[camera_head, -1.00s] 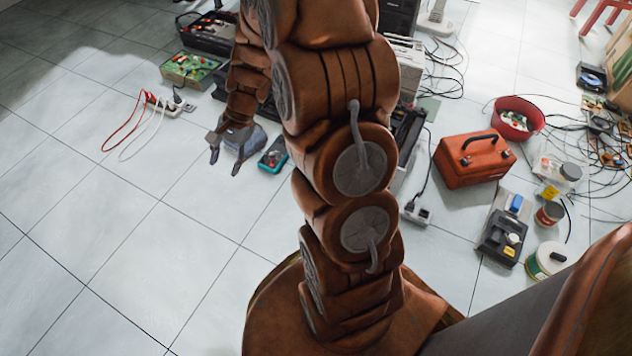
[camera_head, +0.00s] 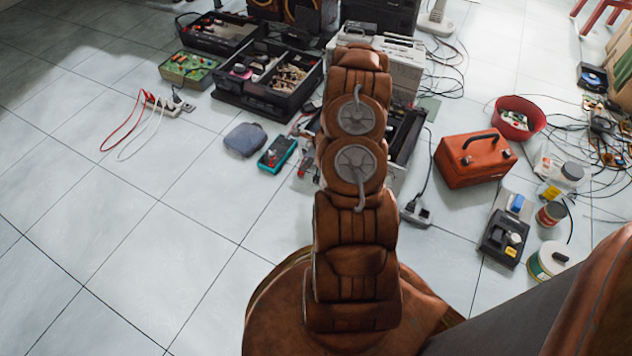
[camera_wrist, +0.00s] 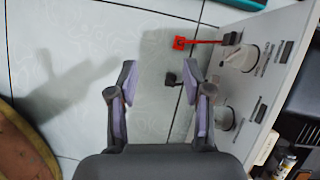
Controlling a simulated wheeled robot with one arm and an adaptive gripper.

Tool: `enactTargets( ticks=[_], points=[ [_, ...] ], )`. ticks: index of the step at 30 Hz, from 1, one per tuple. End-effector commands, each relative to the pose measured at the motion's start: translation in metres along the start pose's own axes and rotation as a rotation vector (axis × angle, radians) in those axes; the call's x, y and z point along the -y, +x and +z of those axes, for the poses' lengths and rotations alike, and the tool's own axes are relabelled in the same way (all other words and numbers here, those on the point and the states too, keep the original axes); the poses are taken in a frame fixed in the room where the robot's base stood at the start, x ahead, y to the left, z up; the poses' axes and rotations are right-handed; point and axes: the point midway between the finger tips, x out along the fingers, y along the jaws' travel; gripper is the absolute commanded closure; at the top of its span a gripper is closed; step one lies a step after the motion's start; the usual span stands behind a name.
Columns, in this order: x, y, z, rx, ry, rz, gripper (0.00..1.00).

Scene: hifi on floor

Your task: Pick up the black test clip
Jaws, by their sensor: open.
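The black test clip (camera_wrist: 171,79) shows in the wrist view, over the pale tiled floor beside a white instrument panel (camera_wrist: 262,75). A short dark lead runs from it toward the panel, behind my right finger. My gripper (camera_wrist: 158,72) is open, with its two fingers spread and nothing held. The clip appears between the fingertips, closer to the right one; I cannot tell the height gap. A red test clip (camera_wrist: 180,43) on a red lead lies further up. In the head view my arm hides my gripper and the black clip.
The panel with its knobs stands close at my right finger. In the head view, a teal multimeter (camera_head: 278,153) and a grey pouch (camera_head: 245,140) lie left of my arm. A red toolbox (camera_head: 474,160) stands at right. The floor at front left is clear.

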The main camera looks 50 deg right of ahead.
Motion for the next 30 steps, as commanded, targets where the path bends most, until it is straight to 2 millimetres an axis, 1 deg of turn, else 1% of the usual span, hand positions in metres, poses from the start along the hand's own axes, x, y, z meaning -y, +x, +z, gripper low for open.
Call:
enactTargets(
  ticks=[1, 3, 6, 9, 12, 15, 18, 25, 30],
  points=[
    [0.004, 0.009, -0.022, -0.015, 0.058, -0.015, 0.5],
    [0.007, 0.018, -0.044, -0.031, 0.124, -0.029, 0.5],
    [0.011, 0.025, -0.065, -0.047, 0.188, -0.047, 0.5],
    [0.013, 0.03, -0.078, -0.057, 0.226, -0.058, 0.5],
    [0.013, 0.035, -0.084, -0.062, 0.241, -0.063, 0.5],
    [0.014, 0.044, -0.086, -0.064, 0.242, -0.064, 0.5],
    [0.015, 0.054, -0.086, -0.063, 0.24, -0.065, 0.5],
    [0.016, 0.066, -0.086, -0.062, 0.24, -0.065, 0.5],
    [0.015, 0.084, -0.086, -0.062, 0.24, -0.065, 0.5]
  ],
)
